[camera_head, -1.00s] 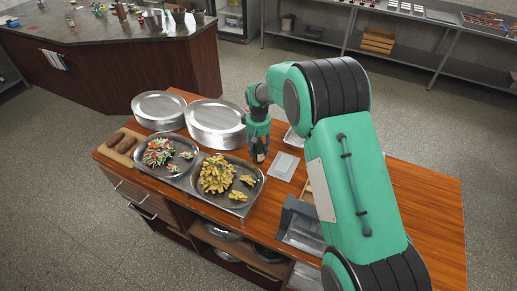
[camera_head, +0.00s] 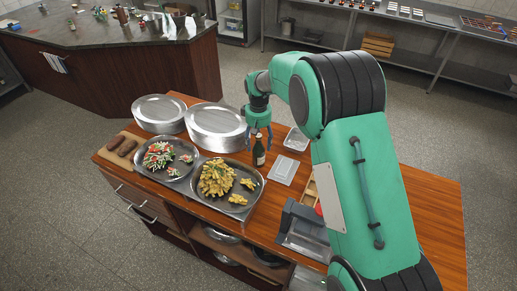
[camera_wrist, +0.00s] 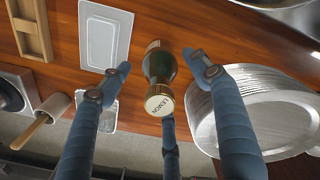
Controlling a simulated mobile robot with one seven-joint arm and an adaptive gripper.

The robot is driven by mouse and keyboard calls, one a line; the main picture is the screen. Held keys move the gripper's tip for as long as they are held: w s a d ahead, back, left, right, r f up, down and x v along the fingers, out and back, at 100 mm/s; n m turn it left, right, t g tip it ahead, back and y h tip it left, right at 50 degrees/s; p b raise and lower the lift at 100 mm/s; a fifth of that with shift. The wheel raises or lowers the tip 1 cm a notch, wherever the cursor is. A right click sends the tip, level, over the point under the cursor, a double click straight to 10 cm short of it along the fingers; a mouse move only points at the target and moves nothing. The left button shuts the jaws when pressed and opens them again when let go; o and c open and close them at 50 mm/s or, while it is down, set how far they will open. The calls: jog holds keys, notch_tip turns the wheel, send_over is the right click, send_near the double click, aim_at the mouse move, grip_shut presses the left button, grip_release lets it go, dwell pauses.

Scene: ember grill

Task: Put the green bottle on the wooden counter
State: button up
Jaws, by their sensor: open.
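The green bottle (camera_head: 258,153) stands upright on the wooden counter (camera_head: 410,185), between the food trays and a pale flat square item. It is dark green with a pale label. In the wrist view, the bottle (camera_wrist: 162,66) shows its gold cap marked LEMON towards the camera. My gripper (camera_head: 259,136) is just above the bottle, pointing down. Its fingers are spread and hold nothing. In the wrist view two fingertips are on either side of the bottle, with visible gaps, and a third finger is partly hidden behind the cap.
Stacked plates (camera_head: 217,126) stand close left of the bottle. A tray of yellow food (camera_head: 236,207) is at its front left. The pale square item (camera_head: 283,170) and a clear container (camera_head: 297,139) are on its right. The counter's right end is clear.

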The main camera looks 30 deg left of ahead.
aim_at(259, 135)
jog(key=shift+r, duration=3)
